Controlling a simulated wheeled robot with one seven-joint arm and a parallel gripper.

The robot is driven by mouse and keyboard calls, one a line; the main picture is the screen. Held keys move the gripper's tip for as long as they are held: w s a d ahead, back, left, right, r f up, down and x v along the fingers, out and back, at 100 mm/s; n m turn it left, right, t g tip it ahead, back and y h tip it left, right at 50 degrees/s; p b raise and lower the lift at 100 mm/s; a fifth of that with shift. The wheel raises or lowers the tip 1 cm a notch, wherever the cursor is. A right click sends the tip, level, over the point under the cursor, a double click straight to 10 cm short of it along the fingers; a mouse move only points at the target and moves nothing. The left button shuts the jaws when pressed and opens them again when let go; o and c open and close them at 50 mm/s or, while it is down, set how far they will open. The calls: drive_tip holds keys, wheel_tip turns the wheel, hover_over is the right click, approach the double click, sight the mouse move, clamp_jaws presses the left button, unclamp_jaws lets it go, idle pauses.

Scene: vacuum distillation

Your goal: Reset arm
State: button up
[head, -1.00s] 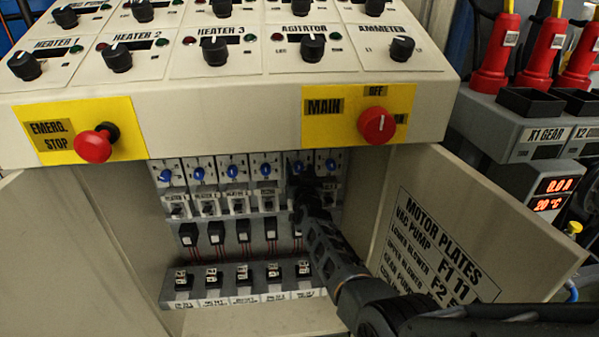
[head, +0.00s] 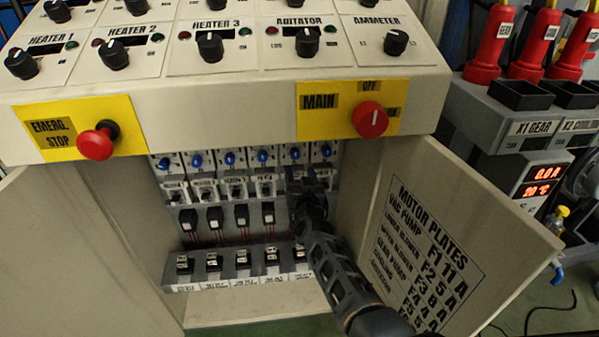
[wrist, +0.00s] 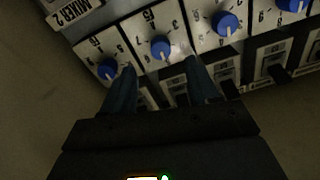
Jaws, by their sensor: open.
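My gripper (wrist: 160,85) is in front of the row of blue dials inside the open cabinet, at its right end. In the wrist view its two dark fingers are spread, with nothing held between them. A blue dial (wrist: 160,46) lies just beyond and between the fingertips; another blue dial (wrist: 108,68) is by the left finger. I cannot tell whether the fingers touch the panel. In the head view my arm reaches in from the lower right, and my gripper (head: 307,178) is dark and hard to make out against the breakers.
The console above carries the red main switch (head: 369,120) and the emergency stop (head: 96,141). Below the dials are black relays (head: 214,217) and a lower terminal row (head: 243,260).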

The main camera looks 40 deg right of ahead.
idle(0.3)
drive_tip(key=s+a+f+n+y, duration=0.1)
drive_tip(key=s+a+n+y, duration=0.15)
drive_tip(key=s, duration=0.75)
drive_tip(key=s+a+f+n+t+y, duration=0.1)
drive_tip(key=s+a+n, duration=0.25)
drive_tip(key=s, duration=0.65)
drive_tip(key=s+a+f+n+y, duration=0.15)
drive_tip(key=s+a, duration=0.25)
drive_tip(key=s, duration=0.6)
drive_tip(key=s+a+r+y, duration=0.2)
drive_tip(key=s+a+r, duration=0.5)
drive_tip(key=s, duration=0.4)
drive_tip(key=s+a+r+n+g+y, duration=0.1)
drive_tip(key=s+a+r+y, duration=0.2)
drive_tip(key=s+a+r, duration=0.5)
wheel_tip(320, 180, up, 2)
drive_tip(key=s, duration=0.2)
drive_tip(key=shift+s+g, duration=0.3)
drive_tip(key=shift+s, duration=0.05)
